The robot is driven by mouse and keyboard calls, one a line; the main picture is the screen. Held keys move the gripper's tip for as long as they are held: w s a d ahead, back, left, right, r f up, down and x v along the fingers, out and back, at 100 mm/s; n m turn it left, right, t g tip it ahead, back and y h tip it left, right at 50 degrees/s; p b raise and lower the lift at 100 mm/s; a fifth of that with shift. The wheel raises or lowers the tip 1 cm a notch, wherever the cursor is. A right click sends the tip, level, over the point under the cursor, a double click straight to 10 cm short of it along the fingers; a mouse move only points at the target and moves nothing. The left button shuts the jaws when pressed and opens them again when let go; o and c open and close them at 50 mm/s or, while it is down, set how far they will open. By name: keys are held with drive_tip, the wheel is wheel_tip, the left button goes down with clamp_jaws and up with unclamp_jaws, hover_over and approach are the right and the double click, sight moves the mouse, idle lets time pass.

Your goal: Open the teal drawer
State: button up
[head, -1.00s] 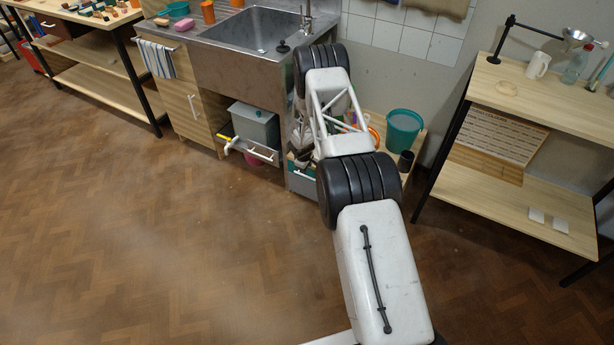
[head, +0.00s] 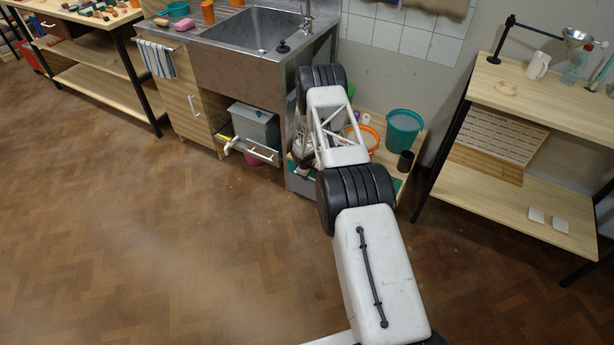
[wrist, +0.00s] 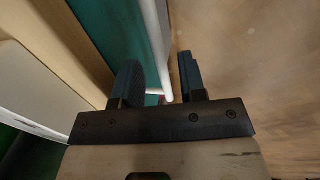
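The teal drawer front (wrist: 117,25) fills the upper left of the wrist view, with a pale wood edge beside it. Its white bar handle (wrist: 157,45) runs down between the two dark blue fingers of my gripper (wrist: 160,83). The fingers are apart, one on each side of the handle, and a gap shows between the handle and the right finger. In the head view my arm covers most of the low unit right of the sink, and the fingertips cannot be made out there.
A teal bucket (head: 403,131) and a dark cup (head: 405,161) stand on the low unit, near an orange ring-shaped item (head: 362,137). The steel sink (head: 250,30) is to the left, a wooden shelf (head: 545,100) to the right. The floor in front is clear.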

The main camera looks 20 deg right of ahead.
drive_tip(key=shift+f, duration=0.4)
drive_tip(key=shift+c, duration=0.3)
clamp_jaws()
